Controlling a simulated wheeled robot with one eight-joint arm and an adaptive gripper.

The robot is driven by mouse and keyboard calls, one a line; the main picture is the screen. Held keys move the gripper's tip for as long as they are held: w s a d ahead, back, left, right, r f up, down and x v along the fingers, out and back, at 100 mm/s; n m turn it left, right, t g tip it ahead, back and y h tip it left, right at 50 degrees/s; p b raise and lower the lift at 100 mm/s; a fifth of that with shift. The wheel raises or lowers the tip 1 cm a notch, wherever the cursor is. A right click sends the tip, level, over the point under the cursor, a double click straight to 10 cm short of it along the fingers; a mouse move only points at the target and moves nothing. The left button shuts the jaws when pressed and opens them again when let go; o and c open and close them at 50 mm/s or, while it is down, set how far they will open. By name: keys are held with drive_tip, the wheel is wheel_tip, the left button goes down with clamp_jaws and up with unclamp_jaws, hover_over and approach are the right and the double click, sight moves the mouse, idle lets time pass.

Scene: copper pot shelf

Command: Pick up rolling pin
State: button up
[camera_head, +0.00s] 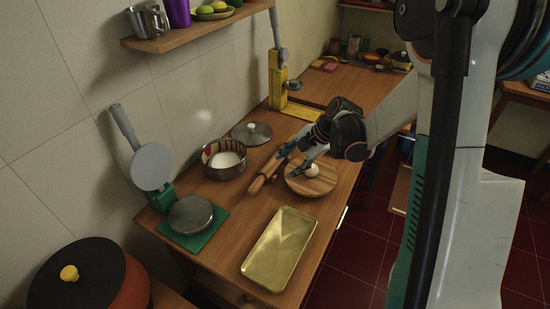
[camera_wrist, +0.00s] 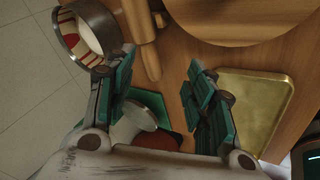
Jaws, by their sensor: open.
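The wooden rolling pin (camera_head: 264,175) lies on the counter between a metal pot and a round wooden board in the head view. In the wrist view the rolling pin (camera_wrist: 139,22) runs down from the top edge, its near handle pointing toward my gripper. My gripper (camera_head: 290,160) hangs over the pin and board area and partly covers them in the head view. In the wrist view my gripper (camera_wrist: 163,58) has its fingers wide apart with nothing held. The pin's handle shows between the fingers, nearer the left finger. The height gap to the pin is hard to tell.
The pot (camera_head: 225,160) with pale contents stands left of the pin. The round board (camera_head: 322,184) with a dough ball (camera_head: 311,170) is to its right. A gold tray (camera_head: 262,264) lies nearer the front. A green press (camera_head: 192,214) and a yellow press (camera_head: 278,88) stand on the counter.

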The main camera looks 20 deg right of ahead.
drive_tip(key=a+r+n+h+p, duration=0.1)
drive_tip(key=a+r+n+h, duration=0.15)
drive_tip(key=a+n, duration=0.3)
drive_tip(key=b, duration=0.2)
hover_over(259, 181)
drive_tip(key=s+d, duration=0.1)
drive_tip(key=d, duration=0.1)
drive_tip(key=shift+m+y, duration=0.25)
drive_tip(key=f, duration=0.7)
drive_tip(key=shift+s+a+f, duration=0.1)
drive_tip(key=shift+a+f, duration=0.15)
drive_tip(key=shift+s+b+x, duration=0.2)
drive_tip(key=shift+b+x, duration=1.25)
drive_tip(key=shift+x, duration=1.25)
drive_tip(key=shift+d, duration=0.1)
drive_tip(key=shift+c, duration=0.3)
drive_tip(key=c, duration=1.1)
